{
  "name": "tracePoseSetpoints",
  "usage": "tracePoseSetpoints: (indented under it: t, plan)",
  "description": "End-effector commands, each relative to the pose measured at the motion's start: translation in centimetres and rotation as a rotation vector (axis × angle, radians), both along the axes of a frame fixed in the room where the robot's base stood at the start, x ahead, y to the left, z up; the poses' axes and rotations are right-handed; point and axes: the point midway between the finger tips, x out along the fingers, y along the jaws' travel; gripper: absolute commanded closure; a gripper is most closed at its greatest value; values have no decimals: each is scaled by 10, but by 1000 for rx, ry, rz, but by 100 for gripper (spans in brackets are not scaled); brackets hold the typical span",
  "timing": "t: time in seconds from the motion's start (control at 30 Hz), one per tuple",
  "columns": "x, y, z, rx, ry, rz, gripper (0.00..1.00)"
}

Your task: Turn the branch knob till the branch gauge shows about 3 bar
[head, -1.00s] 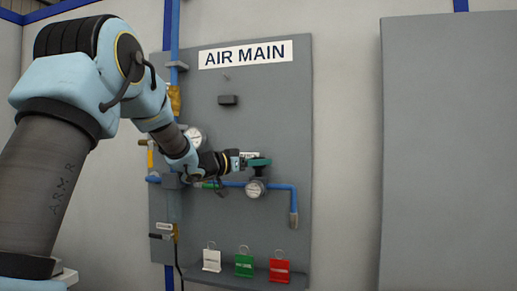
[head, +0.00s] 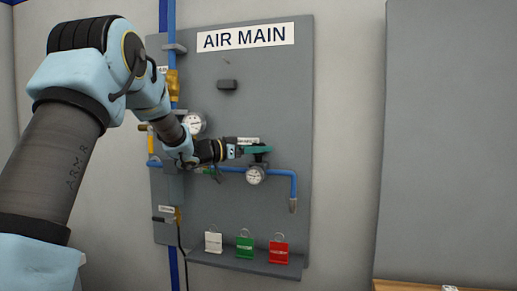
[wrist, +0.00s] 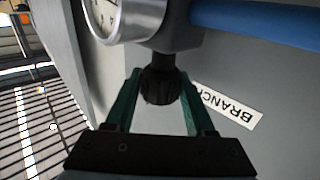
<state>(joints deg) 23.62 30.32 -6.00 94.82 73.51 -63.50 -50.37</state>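The branch knob (wrist: 161,88) is black and ribbed. It sits between the green fingers of my gripper (wrist: 160,92), whose tips appear to press on both its sides in the wrist view. In the head view my gripper (head: 258,149) is at the same spot, just above the branch gauge (head: 255,176). That gauge is a small round white dial on the blue branch pipe. The wrist view shows only the lower part of its dial (wrist: 106,14), cut by the top edge. I cannot read its needle in either view. A white BRANCH label (wrist: 226,106) is beside the knob.
The grey AIR MAIN board (head: 275,100) carries a second gauge (head: 193,124), close to my arm. Blue pipe (head: 293,183) runs right, then down. White (head: 213,243), green (head: 244,247) and red (head: 278,252) tags stand on the shelf below. A large grey panel (head: 450,140) is at right.

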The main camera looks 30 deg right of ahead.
Motion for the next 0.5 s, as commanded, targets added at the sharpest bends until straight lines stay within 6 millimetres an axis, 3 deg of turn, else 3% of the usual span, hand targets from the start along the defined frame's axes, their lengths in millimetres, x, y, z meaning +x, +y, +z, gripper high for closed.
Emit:
tracePoseSetpoints:
  t: [0.33,0.5]
  plan:
    - [0,2,1,-2,-1,1,36]
    - [1,20,-1,-2,-2,4,36]
